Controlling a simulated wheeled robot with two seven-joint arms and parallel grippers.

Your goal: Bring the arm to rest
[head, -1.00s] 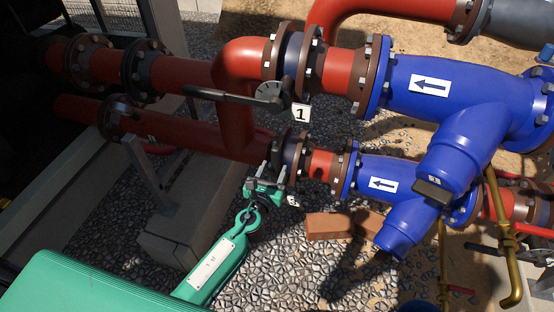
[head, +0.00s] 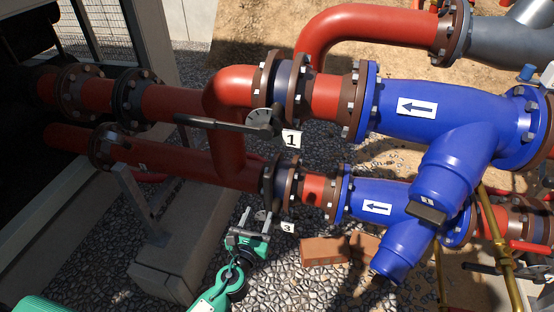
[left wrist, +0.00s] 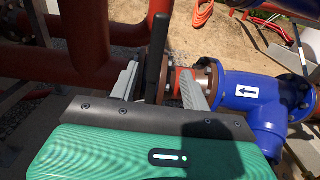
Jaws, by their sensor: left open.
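My left gripper (head: 254,226) is in the lower middle of the head view, pointing up at the lower red pipe, below and left of the valve tagged 3 (head: 287,228). Its green and grey jaws are open. In the left wrist view, its two grey fingers (left wrist: 160,84) stand apart, with a black lever (left wrist: 154,55) showing between them. I cannot tell how far beyond the fingers the lever lies, but I see no grip on it. My right gripper is in neither view.
A valve tagged 1 has a long dark handle (head: 212,123) pointing left on the upper pipe. Blue strainers (head: 440,105) sit to the right. Bricks (head: 325,251) lie on the gravel. A concrete block (head: 165,265) stands left of my arm.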

